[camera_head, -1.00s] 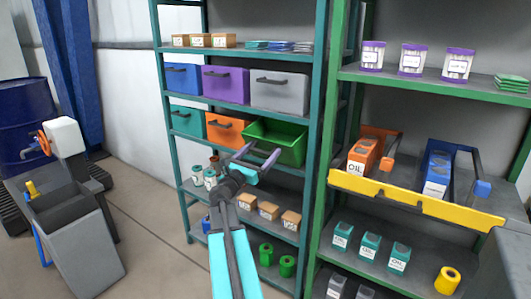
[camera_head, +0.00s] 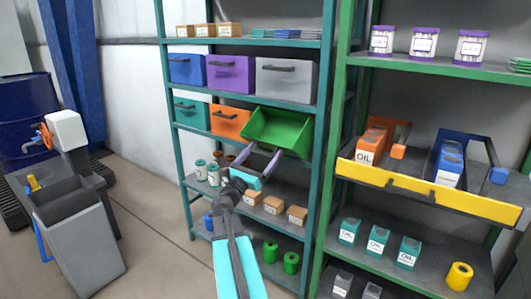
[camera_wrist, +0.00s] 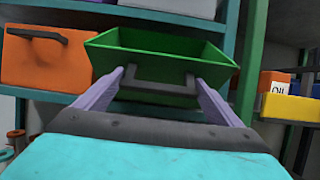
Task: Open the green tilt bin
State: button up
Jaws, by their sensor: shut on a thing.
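The green tilt bin (camera_head: 284,127) is on the middle shelf, at the right end of its row. It is tilted forward and open, and its empty inside shows. In the wrist view the green bin (camera_wrist: 157,62) faces me, with its dark handle (camera_wrist: 158,73) on the front. My gripper (camera_head: 262,156) is at the bin's front, just below its front edge in the head view. Its two purple fingers are shut on the handle, one at each side of it. The exact contact is partly hidden in the head view.
An orange bin (camera_head: 230,121) stands directly left of the green one, with a teal bin (camera_head: 192,113) beyond. A grey bin (camera_head: 284,83) is above. Small boxes (camera_head: 274,204) stand on the shelf below. A green rack post (camera_head: 329,150) is close on the right.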

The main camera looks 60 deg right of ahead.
jog(key=shift+s+a+f, duration=0.1)
jog(key=shift+f, duration=0.25)
jog(key=o, duration=1.3)
jog(key=shift+a, duration=0.15)
jog(key=v, duration=1.3)
jog(key=shift+a+f, duration=0.15)
jog(key=shift+a, duration=0.05)
